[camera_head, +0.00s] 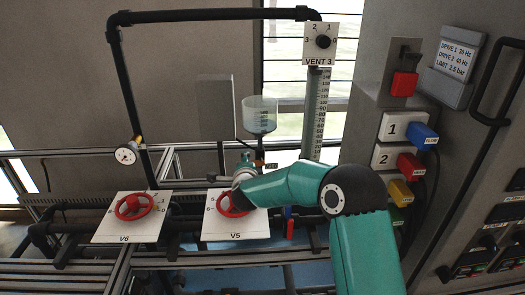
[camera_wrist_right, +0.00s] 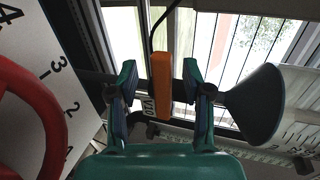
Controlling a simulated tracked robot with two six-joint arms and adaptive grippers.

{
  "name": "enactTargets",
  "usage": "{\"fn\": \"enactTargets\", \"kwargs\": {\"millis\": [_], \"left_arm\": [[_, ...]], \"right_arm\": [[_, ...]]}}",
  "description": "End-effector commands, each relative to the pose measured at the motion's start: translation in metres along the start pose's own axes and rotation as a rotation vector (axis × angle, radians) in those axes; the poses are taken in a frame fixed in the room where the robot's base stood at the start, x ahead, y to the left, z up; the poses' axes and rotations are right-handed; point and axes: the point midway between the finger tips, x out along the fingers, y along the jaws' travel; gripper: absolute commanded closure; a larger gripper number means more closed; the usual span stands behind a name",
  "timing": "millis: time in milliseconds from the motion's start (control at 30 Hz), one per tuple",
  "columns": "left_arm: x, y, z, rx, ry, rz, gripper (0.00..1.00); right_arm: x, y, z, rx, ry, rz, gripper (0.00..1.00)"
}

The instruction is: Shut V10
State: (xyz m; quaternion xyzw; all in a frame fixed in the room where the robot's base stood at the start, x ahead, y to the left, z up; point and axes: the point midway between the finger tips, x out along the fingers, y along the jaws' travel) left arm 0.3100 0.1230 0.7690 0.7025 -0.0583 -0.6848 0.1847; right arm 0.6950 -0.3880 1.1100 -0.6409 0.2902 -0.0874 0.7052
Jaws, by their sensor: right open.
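The orange lever of the valve (camera_wrist_right: 161,85) stands upright in the picture in the right wrist view, beside a tag reading V10 (camera_wrist_right: 150,105). It also shows as a small orange patch in the head view (camera_head: 259,163), with its tag to the right. My right gripper (camera_wrist_right: 160,78) is open, with one finger on each side of the lever and a gap on both sides. In the head view my right arm hides much of the valve and its pipe. My left gripper is not in view.
Red handwheel V5 (camera_head: 222,203) sits just left of my right wrist, and V6 (camera_head: 133,206) farther left. A clear funnel cup (camera_head: 260,115) stands above the valve. A graduated scale (camera_head: 316,115) and VENT 3 knob (camera_head: 323,41) are up right.

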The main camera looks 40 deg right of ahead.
Motion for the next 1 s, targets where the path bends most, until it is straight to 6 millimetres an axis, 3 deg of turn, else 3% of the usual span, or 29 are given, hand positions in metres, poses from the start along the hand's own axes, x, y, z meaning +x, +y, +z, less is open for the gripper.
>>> {"fn": "enactTargets", "kwargs": {"millis": [600, 1000], "left_arm": [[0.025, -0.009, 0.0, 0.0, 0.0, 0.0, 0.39], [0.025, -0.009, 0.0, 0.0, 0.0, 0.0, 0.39]], "right_arm": [[-0.063, 0.01, 0.0, 0.0, -0.001, -0.002, 0.5], [-0.069, 0.01, 0.0, 0.0, 0.001, -0.002, 0.5]]}}
